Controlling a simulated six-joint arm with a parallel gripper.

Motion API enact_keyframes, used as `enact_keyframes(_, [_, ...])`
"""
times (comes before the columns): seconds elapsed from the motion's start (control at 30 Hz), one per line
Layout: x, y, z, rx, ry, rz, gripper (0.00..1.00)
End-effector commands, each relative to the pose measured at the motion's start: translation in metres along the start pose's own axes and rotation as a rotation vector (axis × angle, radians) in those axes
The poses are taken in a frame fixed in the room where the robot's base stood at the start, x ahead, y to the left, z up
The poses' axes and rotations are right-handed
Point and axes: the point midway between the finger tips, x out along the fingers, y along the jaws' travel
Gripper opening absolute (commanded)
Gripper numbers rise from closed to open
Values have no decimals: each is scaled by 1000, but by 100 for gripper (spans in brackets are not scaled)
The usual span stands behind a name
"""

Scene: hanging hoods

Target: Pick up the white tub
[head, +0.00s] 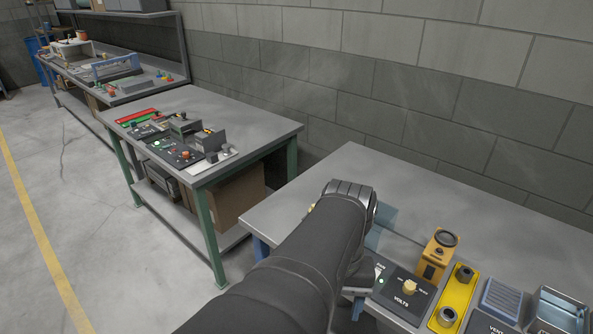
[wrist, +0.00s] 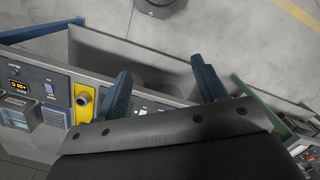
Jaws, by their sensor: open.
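I cannot make out a white tub for certain in either view. A pale box-like thing (head: 72,48) stands on the far bench in the head view, too small to tell what it is. My gripper (wrist: 161,68) shows in the wrist view as two blue fingers spread wide apart, with nothing seen held between them. It is over the near bench's edge. In the head view my dark arm hides most of it.
The near grey bench (head: 420,210) carries a yellow meter (head: 437,255), a yellow plate (head: 457,297), a VOLTS panel (head: 404,290) and a clear-looking bin (head: 560,311) along its front. A middle bench (head: 245,127) holds several control panels. A block wall stands behind.

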Motion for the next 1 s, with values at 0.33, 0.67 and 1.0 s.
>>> enact_keyframes(0.33, [-29,2,-109,461,37,59,65])
enact_keyframes(0.67, [-33,-24,-236,987,134,81,65])
enact_keyframes(1.0, [-16,-66,-333,1411,230,46,65])
